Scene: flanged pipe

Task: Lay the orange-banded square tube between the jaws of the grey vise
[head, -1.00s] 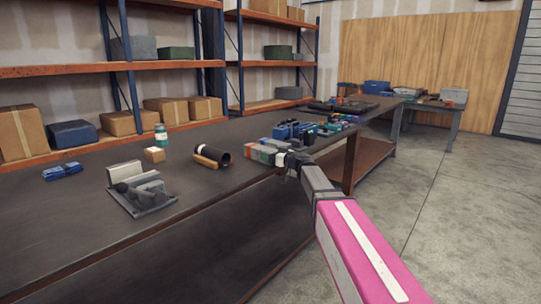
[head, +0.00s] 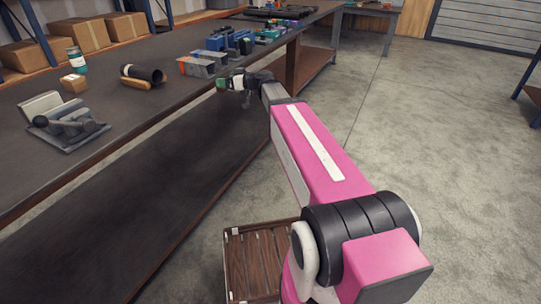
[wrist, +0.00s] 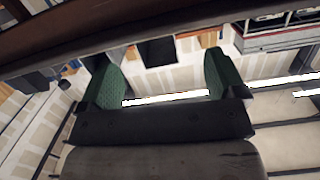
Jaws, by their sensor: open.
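The grey vise (head: 88,124) sits on the bench near its front edge, with a pale block and a dark handle on it. Grey square tubes lie side by side on the bench farther right; the nearer one, with an orange end (head: 182,66), looks like the orange-banded tube. Another grey tube (head: 212,56) lies just behind it. My gripper (head: 222,85) is at the bench's front edge, right of and nearer than the tubes, apart from the vise. In the wrist view its green-padded fingers (wrist: 165,78) are spread with nothing between them.
Blue items (head: 225,40) crowd the bench beyond the tubes. A wooden crate (head: 252,262) is on the floor. Open floor lies to the right.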

